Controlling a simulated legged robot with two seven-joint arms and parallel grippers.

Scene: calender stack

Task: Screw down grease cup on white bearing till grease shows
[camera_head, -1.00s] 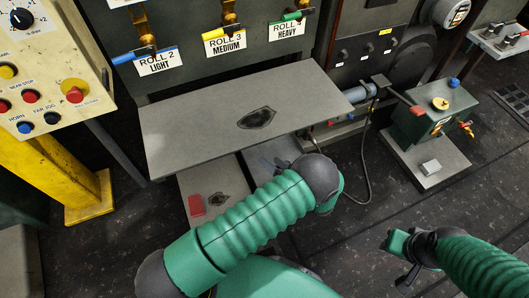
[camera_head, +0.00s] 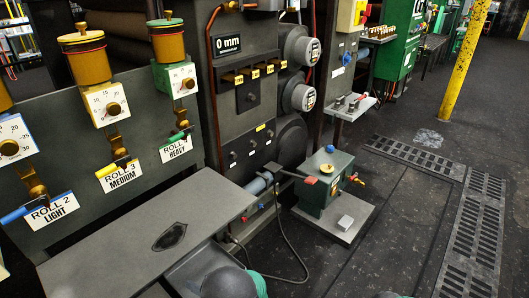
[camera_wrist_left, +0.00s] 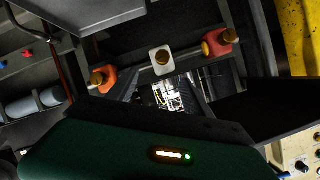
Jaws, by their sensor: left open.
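In the left wrist view, a white bearing (camera_wrist_left: 162,69) carries a brass grease cup (camera_wrist_left: 163,57) at the upper middle. It sits between two red bearings, one at the left (camera_wrist_left: 107,83) and one at the right (camera_wrist_left: 212,46), each with a brass cup. My left gripper (camera_wrist_left: 172,98) is open, its dark fingers below the white bearing in the picture and apart from it. I cannot see grease at the white bearing. The head view shows only the rounded grey and green top of an arm at the bottom edge; the bearings are not visible there.
A grey shelf (camera_head: 120,245) with a dark patch juts out in front of the roll panel (camera_head: 150,98). A green pump box (camera_head: 326,185) stands on a low plinth at the right. A hose hangs between them.

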